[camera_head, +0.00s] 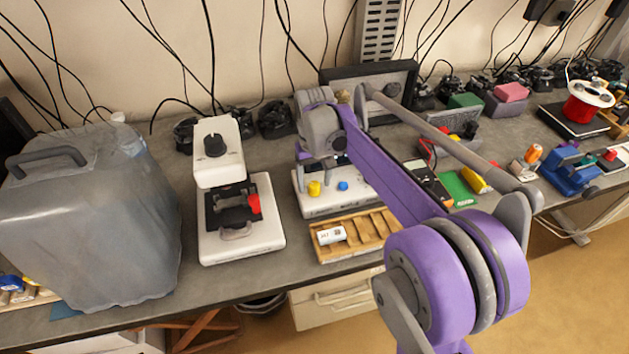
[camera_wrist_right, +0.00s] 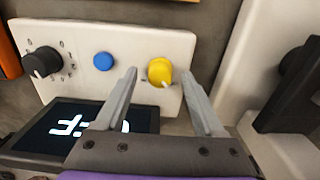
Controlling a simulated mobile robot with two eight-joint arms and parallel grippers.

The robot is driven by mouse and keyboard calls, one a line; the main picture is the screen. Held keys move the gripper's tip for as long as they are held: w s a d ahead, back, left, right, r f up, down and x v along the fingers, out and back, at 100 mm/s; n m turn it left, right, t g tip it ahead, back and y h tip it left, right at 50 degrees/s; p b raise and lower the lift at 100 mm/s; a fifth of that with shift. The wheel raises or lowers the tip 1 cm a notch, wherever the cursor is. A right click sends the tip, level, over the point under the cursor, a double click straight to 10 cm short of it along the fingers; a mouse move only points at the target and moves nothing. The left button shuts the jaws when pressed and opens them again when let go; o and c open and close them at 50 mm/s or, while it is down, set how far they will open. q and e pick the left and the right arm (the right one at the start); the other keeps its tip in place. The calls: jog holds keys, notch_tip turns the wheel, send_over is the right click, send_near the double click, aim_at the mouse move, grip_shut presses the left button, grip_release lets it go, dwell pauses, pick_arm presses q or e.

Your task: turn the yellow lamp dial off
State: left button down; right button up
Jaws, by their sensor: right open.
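The yellow dial (camera_wrist_right: 159,70) is a round knob on a white panel (camera_wrist_right: 130,50), with a small pale mark at its lower edge in the wrist view. My right gripper (camera_wrist_right: 160,73) is open, one finger on each side of the dial, with gaps visible. I cannot tell how deep the fingertips reach. The head view also shows the yellow dial (camera_head: 314,188) on the white box at mid-table, below my right arm. A dark screen (camera_wrist_right: 60,128) shows white glowing characters, partly hidden by my gripper. My left gripper is not in view.
A blue button (camera_wrist_right: 103,61) and a black scaled dial (camera_wrist_right: 41,62) share the panel. A wooden tray (camera_head: 372,246) lies in front of the box. A white machine (camera_head: 268,238) and large grey canister (camera_head: 90,220) stand left. Cables hang behind.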

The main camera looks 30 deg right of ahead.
aim_at(314, 184)
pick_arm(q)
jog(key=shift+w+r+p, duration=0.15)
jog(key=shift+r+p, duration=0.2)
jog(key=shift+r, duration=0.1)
pick_arm(e)
notch_tip(314, 184, up, 10)
jog(key=shift+r, duration=0.15)
